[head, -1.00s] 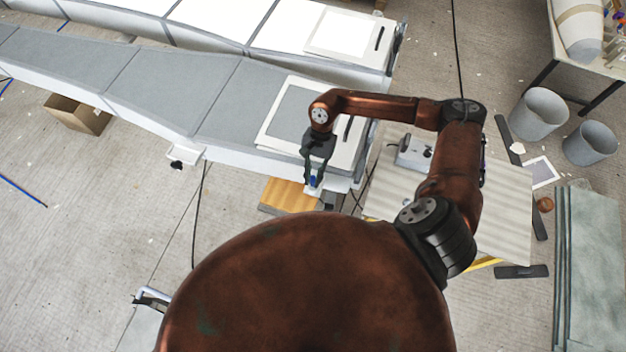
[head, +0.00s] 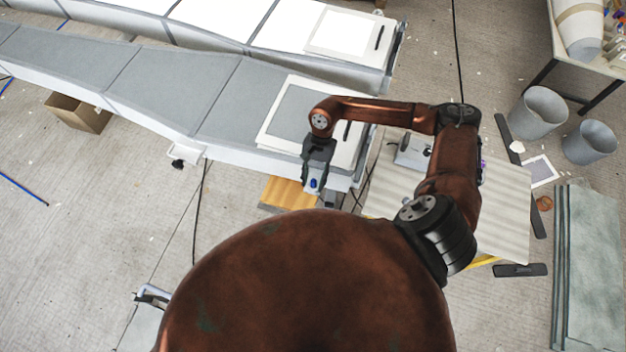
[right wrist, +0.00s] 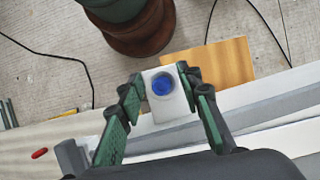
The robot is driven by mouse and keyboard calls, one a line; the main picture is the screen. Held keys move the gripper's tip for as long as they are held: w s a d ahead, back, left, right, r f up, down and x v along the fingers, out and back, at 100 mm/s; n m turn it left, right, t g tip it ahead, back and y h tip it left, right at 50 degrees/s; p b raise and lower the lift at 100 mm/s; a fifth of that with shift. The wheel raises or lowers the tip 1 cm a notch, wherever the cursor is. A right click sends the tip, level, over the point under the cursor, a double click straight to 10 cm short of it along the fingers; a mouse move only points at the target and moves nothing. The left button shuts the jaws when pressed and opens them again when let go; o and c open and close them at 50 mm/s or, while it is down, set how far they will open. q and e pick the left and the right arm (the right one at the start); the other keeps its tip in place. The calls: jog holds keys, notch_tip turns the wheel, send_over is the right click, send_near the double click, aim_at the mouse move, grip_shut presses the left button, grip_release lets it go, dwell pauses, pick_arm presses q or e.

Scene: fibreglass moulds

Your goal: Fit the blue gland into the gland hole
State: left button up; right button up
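The blue gland (right wrist: 162,84) sits in the round hole of a pale grey block (right wrist: 165,111) in the right wrist view. In the head view the gland (head: 313,183) is a small blue spot on the block, at the near edge of the grey mould. How deep it sits I cannot tell. My right gripper (right wrist: 160,75) is open, its green-padded fingers apart on either side of the block. My left gripper is not in view.
The long grey mould (head: 215,100) runs to the left, with a white-framed panel on its end. A wooden board (head: 290,193) lies below its near edge. A pale table (head: 505,210) stands at right, with a grey box (head: 413,152) on it. Cables hang near the block.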

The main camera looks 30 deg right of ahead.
jog(key=shift+r, duration=0.1)
jog(key=shift+r, duration=0.2)
jog(key=b+v, duration=0.3)
jog(key=v, duration=0.8)
jog(key=shift+r, duration=0.35)
jog(key=shift+w+d, duration=0.1)
